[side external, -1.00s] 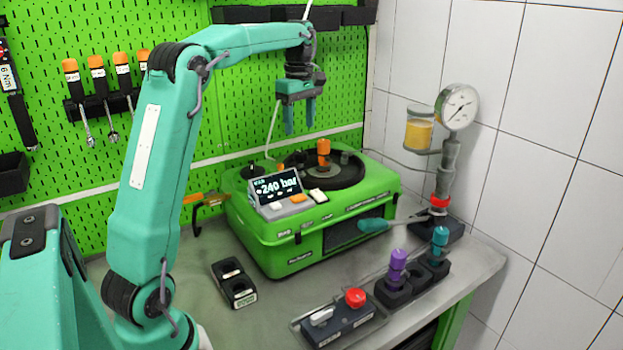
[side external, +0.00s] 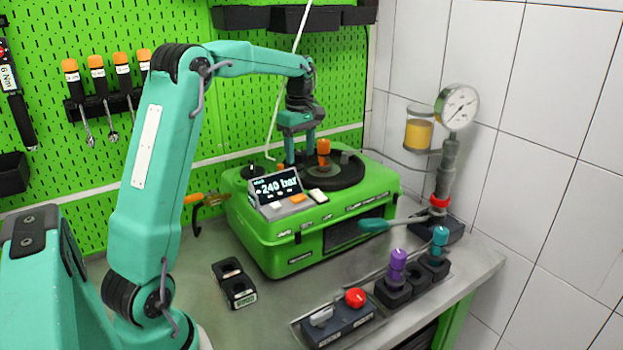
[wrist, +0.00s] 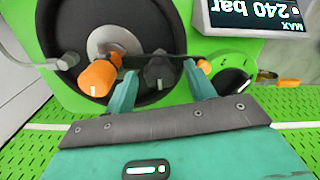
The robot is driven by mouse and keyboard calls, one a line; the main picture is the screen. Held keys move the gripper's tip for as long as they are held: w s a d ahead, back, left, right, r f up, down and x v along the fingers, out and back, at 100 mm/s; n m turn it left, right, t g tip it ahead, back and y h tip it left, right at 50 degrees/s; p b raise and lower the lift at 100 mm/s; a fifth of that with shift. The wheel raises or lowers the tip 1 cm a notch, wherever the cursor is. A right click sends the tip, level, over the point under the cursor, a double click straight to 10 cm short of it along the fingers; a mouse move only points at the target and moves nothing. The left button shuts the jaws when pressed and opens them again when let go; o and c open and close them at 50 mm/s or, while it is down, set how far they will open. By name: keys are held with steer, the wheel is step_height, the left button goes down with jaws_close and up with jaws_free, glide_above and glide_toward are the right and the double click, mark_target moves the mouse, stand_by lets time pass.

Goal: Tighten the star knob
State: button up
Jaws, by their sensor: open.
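My gripper (wrist: 160,78) is open, with one teal finger on each side of this knob. I cannot tell whether the fingers touch it. In the side view my gripper (side external: 301,152) points down at the top of the green case (side external: 285,240), just left of an orange cylinder (side external: 323,147). The knob is hard to make out there behind the fingers. The orange cylinder (wrist: 98,76) lies just outside the left finger in the wrist view.
A display reading 240 bar (side external: 277,187) stands at the case's front. Another dark knob (wrist: 234,80) lies right of the fingers in the wrist view. A pressure gauge (side external: 458,105) stands at the right. Purple (side external: 397,262) and teal (side external: 440,240) knobbed pieces stand in dark holders in front.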

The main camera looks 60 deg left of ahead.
steer(key=shift+f, duration=0.15)
steer(key=c, duration=1)
